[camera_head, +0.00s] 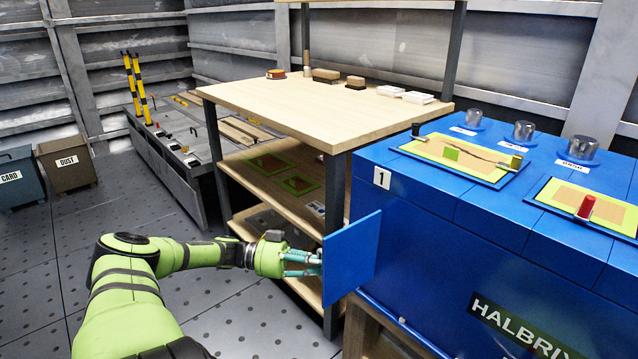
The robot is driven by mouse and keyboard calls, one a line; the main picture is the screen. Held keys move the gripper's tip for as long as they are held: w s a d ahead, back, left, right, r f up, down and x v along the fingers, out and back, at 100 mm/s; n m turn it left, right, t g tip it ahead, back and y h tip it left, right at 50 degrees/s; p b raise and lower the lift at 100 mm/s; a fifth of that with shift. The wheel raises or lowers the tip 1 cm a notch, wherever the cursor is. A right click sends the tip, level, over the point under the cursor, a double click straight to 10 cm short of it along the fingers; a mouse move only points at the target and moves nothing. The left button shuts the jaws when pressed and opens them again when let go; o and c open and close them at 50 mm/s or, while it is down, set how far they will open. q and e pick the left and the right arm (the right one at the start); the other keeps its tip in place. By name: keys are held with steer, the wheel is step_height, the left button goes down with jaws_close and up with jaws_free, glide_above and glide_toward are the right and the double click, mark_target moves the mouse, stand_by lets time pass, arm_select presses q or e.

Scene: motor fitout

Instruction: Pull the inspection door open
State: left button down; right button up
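The inspection door, a flat blue panel (350,258), stands out from the left end of the blue Halbri-lettered cabinet (440,238), so it is swung open at an angle. My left gripper (308,263) is at the door's left edge, with its teal fingers reaching to the panel. The fingertips meet or pass behind the edge. I cannot tell whether they grip it, and no handle shows. My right gripper is not in view.
A wooden shelf unit (290,105) with dark posts stands close behind the door and my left gripper. A low grey bench (165,165) and card (18,178) and dust (68,165) bins are at the left. The floor (40,270) at left is clear.

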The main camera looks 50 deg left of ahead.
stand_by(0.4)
arm_select(q)
steer(key=c, duration=1.2)
jaws_free()
steer(key=v, duration=1.2)
